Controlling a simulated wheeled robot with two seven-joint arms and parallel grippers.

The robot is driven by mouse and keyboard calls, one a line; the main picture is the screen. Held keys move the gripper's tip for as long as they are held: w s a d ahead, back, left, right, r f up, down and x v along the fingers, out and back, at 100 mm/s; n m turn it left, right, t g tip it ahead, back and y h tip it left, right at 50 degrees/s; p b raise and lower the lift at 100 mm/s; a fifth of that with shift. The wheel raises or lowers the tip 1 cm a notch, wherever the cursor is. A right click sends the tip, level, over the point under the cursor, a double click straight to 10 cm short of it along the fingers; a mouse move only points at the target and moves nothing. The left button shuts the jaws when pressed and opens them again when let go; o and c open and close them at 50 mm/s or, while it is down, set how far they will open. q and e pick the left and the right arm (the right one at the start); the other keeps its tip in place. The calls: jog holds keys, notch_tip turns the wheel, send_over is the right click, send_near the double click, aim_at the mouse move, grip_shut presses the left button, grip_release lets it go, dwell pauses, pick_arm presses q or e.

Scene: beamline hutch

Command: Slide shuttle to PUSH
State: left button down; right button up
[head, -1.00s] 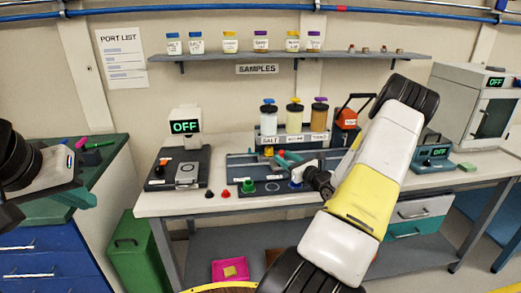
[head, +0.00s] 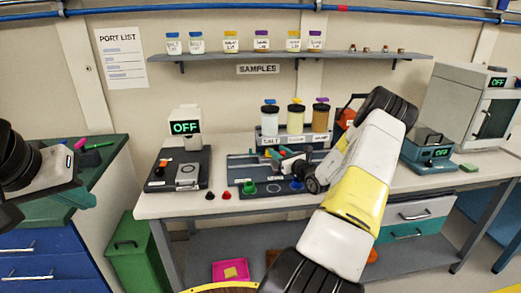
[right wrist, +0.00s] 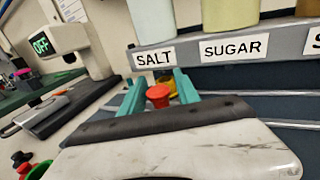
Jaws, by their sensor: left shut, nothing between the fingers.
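A dark station (head: 240,168) with rails stands on the bench below the SALT and SUGAR jars. A red knob (right wrist: 158,95), which looks like the shuttle's handle, shows between the teal fingers of my right gripper (right wrist: 160,90) in the right wrist view. The fingers are apart, with a narrow gap beside the knob; contact cannot be told. In the head view my right gripper (head: 286,158) is over the station and my wrist hides part of it. No PUSH label can be read. My left gripper (head: 82,198) is shut and empty at the far left, away from the station.
The jar rack (head: 268,141) stands right behind the station. A balance-like device (head: 184,127) reading OFF is to its left. A red button (head: 227,196) lies on the bench.

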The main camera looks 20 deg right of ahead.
grip_shut()
dwell(1.4)
